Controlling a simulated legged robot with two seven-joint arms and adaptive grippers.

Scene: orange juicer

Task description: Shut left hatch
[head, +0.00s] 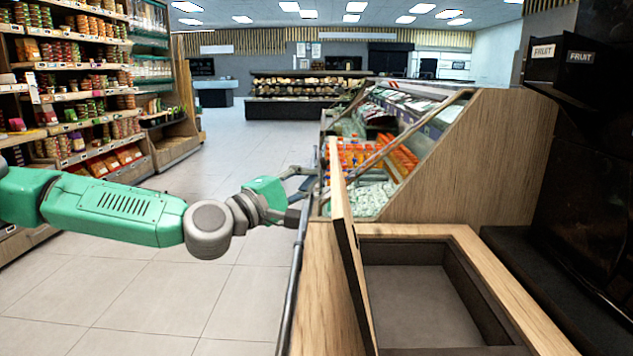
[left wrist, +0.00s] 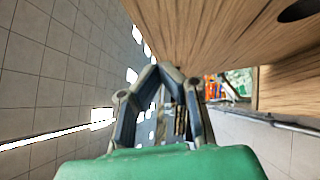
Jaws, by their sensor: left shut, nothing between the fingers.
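The left hatch (head: 345,235) is a wooden lid standing open, nearly upright, along the left edge of a dark square opening (head: 425,305) in the wooden counter. My left gripper (head: 306,190) is just left of the hatch, on its outer side, near the far end. In the left wrist view my gripper (left wrist: 163,78) is shut and empty, beside a large wooden surface (left wrist: 215,35) with a dark round hole. I cannot tell whether the fingers touch the wood. My right gripper is not in view.
A dark rail (head: 294,275) runs along the counter's left side. A wooden display case (head: 470,165) with orange bottles (head: 365,155) stands beyond. Black fruit-labelled boxes (head: 575,75) are at the right. Stocked shelves (head: 75,90) line the left, with open tiled floor (head: 190,290) between.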

